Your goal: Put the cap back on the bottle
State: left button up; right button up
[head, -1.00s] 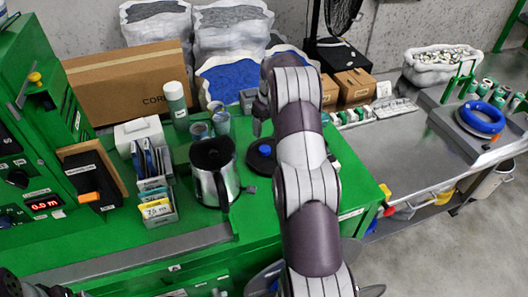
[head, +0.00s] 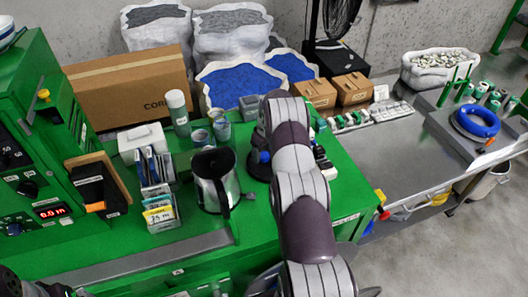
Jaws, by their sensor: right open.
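A pale green and white cylindrical bottle (head: 178,118) stands upright at the back of the green bench, in front of the cardboard box. Its top is pale; I cannot tell whether a separate cap sits on it. I cannot make out a loose cap elsewhere. My right gripper (head: 262,142) is open and points down over the black round base with a blue centre (head: 256,168), to the right of the bottle and kettle. Its fingertips are small and partly hidden by my arm; I cannot tell whether they touch anything.
A steel kettle (head: 216,183) stands just left of the right gripper. Several small cups (head: 221,128) stand beside the bottle. A leaflet holder (head: 160,208) and a white box (head: 143,140) are on the left. The bench front right is largely clear.

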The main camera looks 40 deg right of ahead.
jog(key=shift+f, duration=0.45)
jog(key=c, duration=1.1)
jog(key=shift+c, duration=0.2)
